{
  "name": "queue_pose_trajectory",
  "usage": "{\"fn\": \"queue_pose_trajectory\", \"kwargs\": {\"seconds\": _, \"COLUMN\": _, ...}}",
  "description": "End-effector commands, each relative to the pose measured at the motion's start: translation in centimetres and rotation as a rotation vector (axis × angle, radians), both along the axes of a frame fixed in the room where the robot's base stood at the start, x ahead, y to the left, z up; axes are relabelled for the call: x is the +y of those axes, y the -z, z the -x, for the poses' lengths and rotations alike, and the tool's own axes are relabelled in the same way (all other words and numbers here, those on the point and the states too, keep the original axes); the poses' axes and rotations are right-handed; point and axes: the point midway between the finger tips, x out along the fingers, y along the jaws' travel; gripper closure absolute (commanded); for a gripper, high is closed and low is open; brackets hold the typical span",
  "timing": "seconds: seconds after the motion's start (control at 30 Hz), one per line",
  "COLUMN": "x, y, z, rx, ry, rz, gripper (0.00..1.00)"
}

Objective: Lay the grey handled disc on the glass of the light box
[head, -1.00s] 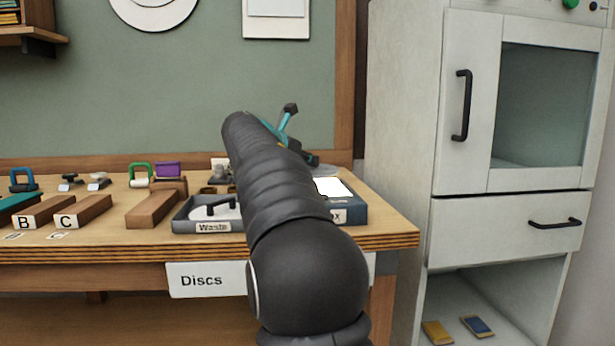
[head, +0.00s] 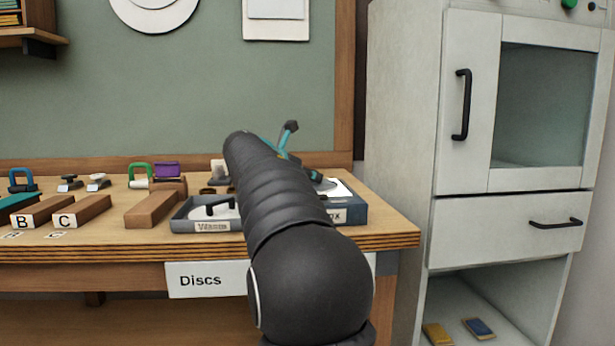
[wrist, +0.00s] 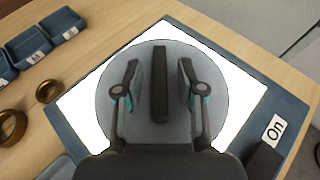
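The grey disc (wrist: 215,100) with its dark bar handle (wrist: 160,80) lies over the white glass (wrist: 240,85) of the light box (wrist: 205,35) in the wrist view, seemingly flat on it and inside the blue frame. My gripper (wrist: 158,72) has one finger on each side of the handle, with a visible gap on both sides, so it is open. In the head view the light box (head: 352,214) stands at the bench's right end. My arm hides most of the disc and the fingertips there.
A tray labelled Waste (head: 182,226), holding a pale disc with a black handle, stands left of the light box. Brass rings (wrist: 48,90) and small blue trays (wrist: 68,27) lie left in the wrist view. An On label (wrist: 274,128) marks the box's frame. A pale cabinet (head: 400,120) stands right.

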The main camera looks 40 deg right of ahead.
Motion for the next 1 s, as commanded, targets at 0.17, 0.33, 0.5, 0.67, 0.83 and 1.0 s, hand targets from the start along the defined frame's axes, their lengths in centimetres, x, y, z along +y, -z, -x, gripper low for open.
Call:
{"fn": "queue_pose_trajectory", "kwargs": {"seconds": 0.17, "x": 0.1, "y": -0.5, "z": 0.0, "rx": 0.001, "ry": -0.001, "rz": 0.000, "gripper": 0.61}}
{"fn": "queue_pose_trajectory", "kwargs": {"seconds": 0.33, "x": 2.3, "y": -1.3, "z": 0.4, "rx": -0.002, "ry": -0.004, "rz": 0.001, "gripper": 0.61}}
{"fn": "queue_pose_trajectory", "kwargs": {"seconds": 0.5, "x": 5.4, "y": -2.7, "z": 1.2, "rx": -0.001, "ry": -0.004, "rz": 0.001, "gripper": 0.61}}
{"fn": "queue_pose_trajectory", "kwargs": {"seconds": 0.67, "x": 8.1, "y": -3.8, "z": 1.9, "rx": 0.000, "ry": -0.004, "rz": 0.001, "gripper": 0.61}}
{"fn": "queue_pose_trajectory", "kwargs": {"seconds": 0.83, "x": 10.0, "y": -4.6, "z": 2.3, "rx": 0.000, "ry": -0.003, "rz": 0.001, "gripper": 0.61}}
{"fn": "queue_pose_trajectory", "kwargs": {"seconds": 1.0, "x": 10.7, "y": -4.9, "z": 2.5, "rx": 0.001, "ry": 0.000, "rz": 0.000, "gripper": 0.61}}
